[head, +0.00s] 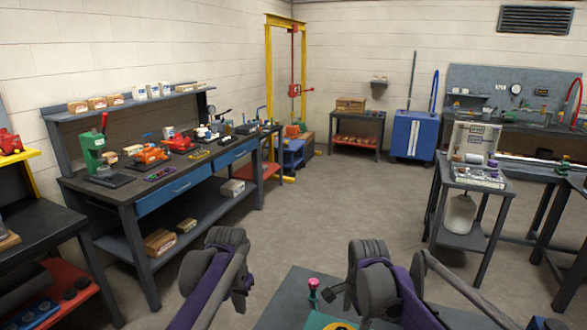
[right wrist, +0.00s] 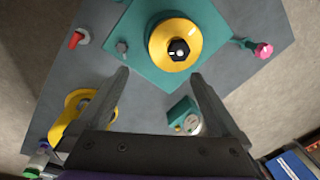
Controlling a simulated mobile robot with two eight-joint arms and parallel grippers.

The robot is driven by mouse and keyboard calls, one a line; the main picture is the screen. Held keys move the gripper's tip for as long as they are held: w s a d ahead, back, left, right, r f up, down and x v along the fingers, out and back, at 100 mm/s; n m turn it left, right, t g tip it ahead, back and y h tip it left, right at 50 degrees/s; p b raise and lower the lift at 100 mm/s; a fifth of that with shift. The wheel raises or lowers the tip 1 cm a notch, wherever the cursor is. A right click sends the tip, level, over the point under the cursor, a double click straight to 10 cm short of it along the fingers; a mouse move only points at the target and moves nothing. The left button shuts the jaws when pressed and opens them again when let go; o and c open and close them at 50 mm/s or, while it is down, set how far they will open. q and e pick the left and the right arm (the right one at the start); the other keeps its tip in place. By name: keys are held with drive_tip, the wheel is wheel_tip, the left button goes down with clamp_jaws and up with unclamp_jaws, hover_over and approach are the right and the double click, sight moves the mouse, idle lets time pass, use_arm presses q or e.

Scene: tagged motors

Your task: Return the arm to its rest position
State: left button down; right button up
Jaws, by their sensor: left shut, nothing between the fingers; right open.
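My left arm rises at the lower middle of the head view with its forearm folded. My left gripper (head: 240,302) hangs low beside it, apart from the workbench, and is shut on nothing. My right arm is folded to its right. In the right wrist view, my right gripper (right wrist: 158,76) is open and empty, fingers spread over a grey board. A yellow disc with a black knob (right wrist: 175,42) on a teal base lies just beyond the fingertips. A small teal block with a metal end (right wrist: 187,118) shows between the fingers.
The grey board (head: 285,301) carries a pink knob (head: 313,284). A workbench (head: 120,188) with tools stands left; a small grey table (head: 470,181) stands right. The floor between is clear. A yellow part (right wrist: 75,112) and red bolt (right wrist: 77,39) lie on the board.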

use_arm(q)
drive_tip(key=s+a+f+n+t, duration=0.1)
drive_tip(key=s+f+t, duration=0.1)
drive_tip(key=s, duration=1.1)
drive_tip(key=s+a+f+n+t, duration=0.2)
drive_tip(key=s+f, duration=0.1)
drive_tip(key=s, duration=1)
drive_tip(key=shift+s+a+f+n+t, duration=0.2)
drive_tip(key=shift+a+f+n+t, duration=0.05)
drive_tip(key=shift+n+t, duration=0.05)
use_arm(e)
drive_tip(key=s+d+f+n+t, duration=0.1)
drive_tip(key=s+f+n+t, duration=0.1)
drive_tip(key=s+n, duration=0.5)
drive_tip(key=s+d+f+n+t, duration=0.1)
drive_tip(key=s+n, duration=0.7)
drive_tip(key=s, duration=0.9)
drive_tip(key=shift+d+f+t, duration=0.4)
drive_tip(key=shift+d+t, duration=0.4)
drive_tip(key=shift+t, duration=0.2)
